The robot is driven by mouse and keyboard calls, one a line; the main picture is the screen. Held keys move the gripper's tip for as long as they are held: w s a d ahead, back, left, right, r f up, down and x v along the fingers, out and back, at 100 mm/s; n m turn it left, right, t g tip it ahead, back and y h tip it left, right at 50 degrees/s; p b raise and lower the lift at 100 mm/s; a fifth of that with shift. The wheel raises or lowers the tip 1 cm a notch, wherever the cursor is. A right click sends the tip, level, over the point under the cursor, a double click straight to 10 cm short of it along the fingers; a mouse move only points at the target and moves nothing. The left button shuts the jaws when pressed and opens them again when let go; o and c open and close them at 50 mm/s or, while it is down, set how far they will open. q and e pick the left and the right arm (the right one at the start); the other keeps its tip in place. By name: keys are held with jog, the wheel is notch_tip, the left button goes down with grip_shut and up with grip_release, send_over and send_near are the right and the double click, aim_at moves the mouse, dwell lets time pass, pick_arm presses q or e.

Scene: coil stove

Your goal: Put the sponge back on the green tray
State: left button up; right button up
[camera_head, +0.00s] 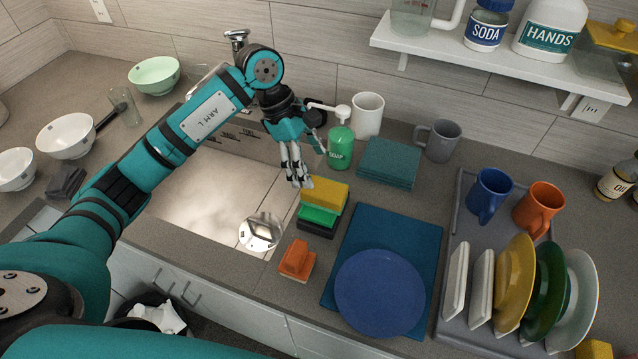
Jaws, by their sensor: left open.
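A yellow sponge (325,194) lies on top of a small stack right of the sink. Under it is a green block or tray (319,214), with a dark layer (316,228) at the bottom. I cannot tell whether the green layer is a tray or another sponge. An orange scrubber or sponge (296,260) lies apart, nearer the counter's front edge. My left gripper (300,182) is open and empty, pointing down just left of the yellow sponge, over the sink's right edge. I cannot tell whether they touch. My right gripper is not in view.
The sink (210,195) is on the left. A green soap bottle (340,148) stands close behind my gripper, beside a white cup (368,115). A blue plate (380,292) lies on a blue mat (352,235). A grey drying rack (452,225) holds mugs and plates.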

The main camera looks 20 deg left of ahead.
pick_arm(q)
jog(key=v, duration=0.3)
jog(key=shift+r, duration=0.2)
dwell(0.7)
